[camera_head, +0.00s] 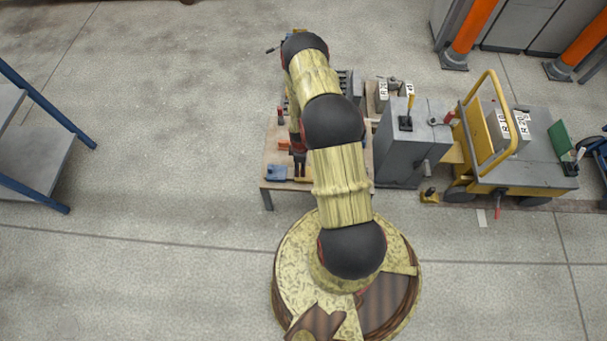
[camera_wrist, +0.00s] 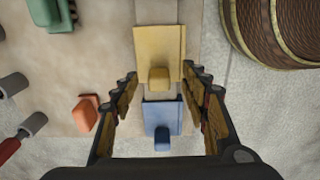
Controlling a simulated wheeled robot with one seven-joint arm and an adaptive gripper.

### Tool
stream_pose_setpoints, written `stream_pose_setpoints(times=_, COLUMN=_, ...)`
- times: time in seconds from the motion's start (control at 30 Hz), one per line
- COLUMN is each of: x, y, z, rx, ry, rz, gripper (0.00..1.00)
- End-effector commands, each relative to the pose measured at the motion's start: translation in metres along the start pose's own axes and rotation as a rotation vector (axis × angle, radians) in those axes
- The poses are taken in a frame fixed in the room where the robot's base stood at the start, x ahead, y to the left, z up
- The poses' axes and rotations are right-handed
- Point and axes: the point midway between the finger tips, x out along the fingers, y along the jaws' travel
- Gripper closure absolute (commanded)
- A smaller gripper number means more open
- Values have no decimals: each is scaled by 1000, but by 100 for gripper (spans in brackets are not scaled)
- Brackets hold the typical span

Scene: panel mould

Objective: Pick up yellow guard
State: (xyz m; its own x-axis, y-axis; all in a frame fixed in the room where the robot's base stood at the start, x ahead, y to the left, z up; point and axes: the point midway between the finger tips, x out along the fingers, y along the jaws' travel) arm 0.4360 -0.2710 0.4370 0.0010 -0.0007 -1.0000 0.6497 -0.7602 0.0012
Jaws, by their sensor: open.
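In the wrist view the yellow guard (camera_wrist: 158,45) is a flat yellow plate with a raised yellow block at its lower edge. It lies on the table between and beyond my fingertips. My gripper (camera_wrist: 162,78) is open, its two fingers spread to either side of the yellow block, with nothing held. Whether the fingers are above or level with the block I cannot tell. In the head view my gripper (camera_head: 299,168) is over the table's front part, and the yellow guard cannot be made out there, with my arm covering part of the table.
A blue guard (camera_wrist: 163,118) lies just below the yellow one, between my fingers. An orange block (camera_wrist: 86,113) is to the left and a green piece (camera_wrist: 50,14) at upper left. The table edge is close on the right. A grey cabinet (camera_head: 402,150) stands right of the table.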

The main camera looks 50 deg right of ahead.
Motion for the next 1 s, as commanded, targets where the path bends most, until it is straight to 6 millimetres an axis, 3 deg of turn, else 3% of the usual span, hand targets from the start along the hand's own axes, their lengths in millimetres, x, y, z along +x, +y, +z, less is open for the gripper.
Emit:
stream_pose_setpoints(times=0.03, x=13, y=0, z=0, rx=0, ry=-1, rz=-3, gripper=55)
stream_pose_setpoints(times=0.17, x=30, y=1, z=0, rx=0, ry=0, rz=-2, gripper=55)
stream_pose_setpoints(times=0.43, x=33, y=2, z=0, rx=1, ry=0, rz=0, gripper=55)
stream_pose_setpoints(times=1.0, x=33, y=2, z=0, rx=1, ry=0, rz=-1, gripper=86)
